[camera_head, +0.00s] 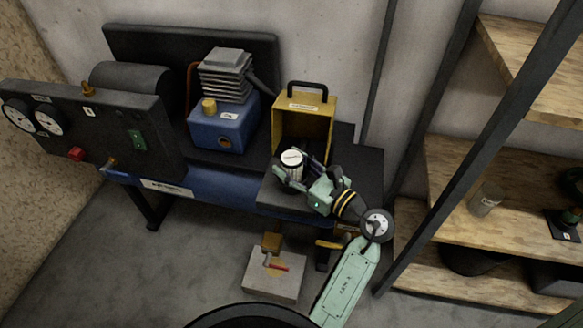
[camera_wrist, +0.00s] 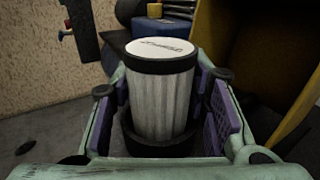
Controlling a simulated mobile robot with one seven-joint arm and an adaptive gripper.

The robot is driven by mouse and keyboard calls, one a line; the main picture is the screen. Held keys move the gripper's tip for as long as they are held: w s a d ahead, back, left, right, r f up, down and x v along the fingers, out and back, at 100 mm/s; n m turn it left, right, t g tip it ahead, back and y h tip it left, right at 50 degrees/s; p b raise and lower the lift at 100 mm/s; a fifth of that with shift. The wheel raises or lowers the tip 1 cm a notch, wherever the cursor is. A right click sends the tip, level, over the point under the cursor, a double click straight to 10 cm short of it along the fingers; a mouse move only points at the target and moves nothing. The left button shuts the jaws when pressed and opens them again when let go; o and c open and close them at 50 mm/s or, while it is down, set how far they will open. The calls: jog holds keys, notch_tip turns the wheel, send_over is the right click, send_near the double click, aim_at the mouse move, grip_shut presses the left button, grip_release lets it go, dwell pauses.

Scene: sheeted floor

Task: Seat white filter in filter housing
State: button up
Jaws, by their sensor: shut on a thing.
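The white filter (camera_head: 291,166) is a pleated cylinder with a white printed top and dark bands at its ends. My gripper (camera_head: 300,177) is shut around its side; in the wrist view the filter (camera_wrist: 162,105) stands upright between the two purple pads. The yellow box with a black handle (camera_head: 304,97), apparently the filter housing, stands open-fronted just behind the filter. Its open side (camera_wrist: 262,60) shows at the right of the wrist view. The filter is in front of the housing's lower opening, and I cannot tell whether its base touches anything. The housing's floor is hidden.
A dark platform (camera_head: 358,165) lies under the housing. A blue compressor unit (camera_head: 222,125) stands to the left, with a gauge panel (camera_head: 88,125) farther left. Wooden shelves (camera_head: 480,175) stand at right. A grey block with a red handle (camera_head: 274,276) sits on the floor below.

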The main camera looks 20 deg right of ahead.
jog(key=shift+f, duration=0.2)
jog(key=o, duration=1.2)
jog(key=shift+r, duration=0.1)
jog(key=shift+c, duration=0.2)
jog(key=shift+r, duration=0.2)
jog(key=b+v, duration=0.2)
jog(key=v, duration=1)
jog(key=shift+r, duration=0.1)
